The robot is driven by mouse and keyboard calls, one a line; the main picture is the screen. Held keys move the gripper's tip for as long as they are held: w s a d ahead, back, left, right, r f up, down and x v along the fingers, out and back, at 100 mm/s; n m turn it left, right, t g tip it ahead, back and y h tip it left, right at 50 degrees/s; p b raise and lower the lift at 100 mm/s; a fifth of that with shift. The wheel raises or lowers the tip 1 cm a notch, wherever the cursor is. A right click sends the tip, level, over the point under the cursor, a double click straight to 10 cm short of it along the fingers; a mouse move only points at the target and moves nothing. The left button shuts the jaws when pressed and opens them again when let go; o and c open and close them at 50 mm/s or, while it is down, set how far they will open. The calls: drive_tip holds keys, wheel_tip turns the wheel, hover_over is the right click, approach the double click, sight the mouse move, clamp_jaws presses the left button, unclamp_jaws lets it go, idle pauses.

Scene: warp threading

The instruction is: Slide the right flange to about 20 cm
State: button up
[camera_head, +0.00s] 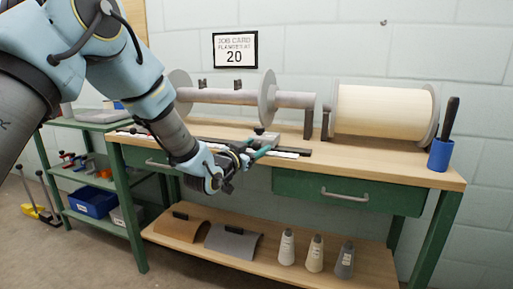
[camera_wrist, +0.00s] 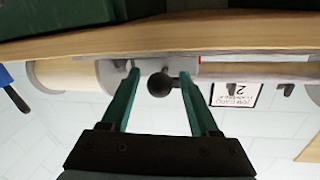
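The right flange (camera_head: 267,98) is a grey disc standing upright on the grey beam (camera_head: 220,96). The left flange (camera_head: 181,88) stands at the beam's far left. A grey block with a dark round knob (camera_head: 259,130) sits on the bench below the right flange. My gripper (camera_head: 252,152) is in front of this block, at the bench's front edge. In the wrist view, upside down, my gripper (camera_wrist: 159,76) has its green fingers apart, with the black knob (camera_wrist: 159,85) showing between them and gaps on both sides.
A white scale strip (camera_head: 285,154) runs along the bench front, its marks too small to read. The job card (camera_head: 235,50) reads 20. A cream roll (camera_head: 382,112) and a blue cup (camera_head: 440,155) stand at right. The drawer (camera_head: 340,193) lies below.

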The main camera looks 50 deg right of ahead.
drive_tip(key=a, duration=0.3)
drive_tip(key=s+a, duration=0.1)
drive_tip(key=a, duration=0.6)
drive_tip(key=shift+s+a+b, duration=0.2)
drive_tip(key=shift+a+b, duration=0.1)
drive_tip(key=shift+a, duration=0.1)
